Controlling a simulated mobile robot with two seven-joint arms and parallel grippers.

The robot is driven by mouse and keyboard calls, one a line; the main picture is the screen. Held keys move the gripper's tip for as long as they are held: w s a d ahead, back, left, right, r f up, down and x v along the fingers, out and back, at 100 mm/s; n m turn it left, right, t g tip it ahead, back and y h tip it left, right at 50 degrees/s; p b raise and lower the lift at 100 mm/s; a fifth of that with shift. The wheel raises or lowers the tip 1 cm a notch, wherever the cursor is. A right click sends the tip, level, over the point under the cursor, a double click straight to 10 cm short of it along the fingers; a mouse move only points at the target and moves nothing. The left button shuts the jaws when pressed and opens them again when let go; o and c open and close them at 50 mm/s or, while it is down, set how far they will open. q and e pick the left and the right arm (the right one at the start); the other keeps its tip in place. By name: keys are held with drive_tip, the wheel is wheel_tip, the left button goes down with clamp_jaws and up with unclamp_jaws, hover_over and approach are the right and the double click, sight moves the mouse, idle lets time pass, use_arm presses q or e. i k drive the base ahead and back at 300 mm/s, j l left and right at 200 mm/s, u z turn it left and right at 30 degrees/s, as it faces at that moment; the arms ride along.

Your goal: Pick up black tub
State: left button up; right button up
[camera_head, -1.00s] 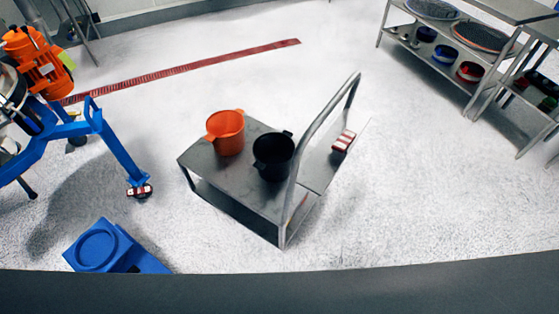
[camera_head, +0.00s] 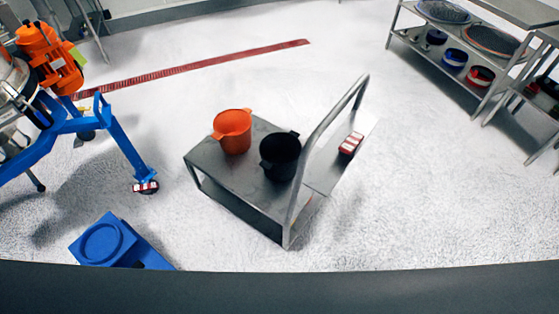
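The black tub (camera_head: 280,158) stands upright on the grey metal cart (camera_head: 222,177), close to the cart's push handle. It has small side lugs and an open top. An orange tub (camera_head: 232,132) stands on the same cart, to the left of the black tub and a little farther back. Neither of my grippers shows in the head view, and nothing is seen touching the black tub.
The cart's bent tube handle (camera_head: 322,128) rises at the right of the black tub. A blue stepped block (camera_head: 103,243) lies on the floor at lower left. A blue-legged machine with an orange motor (camera_head: 50,62) stands left. Metal shelves (camera_head: 455,48) stand at upper right. White floor surrounds the cart.

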sight(281, 152)
drive_tip(key=i+l, duration=0.15)
drive_tip(key=l, duration=0.2)
drive_tip(key=i+l+u, duration=0.1)
drive_tip(key=l, duration=0.25)
drive_tip(key=i+l+u, duration=0.1)
drive_tip(key=i+l, duration=0.3)
drive_tip(key=l, duration=0.35)
drive_tip(key=i+l+u, duration=0.1)
drive_tip(key=l, duration=0.25)
drive_tip(key=i, duration=0.05)
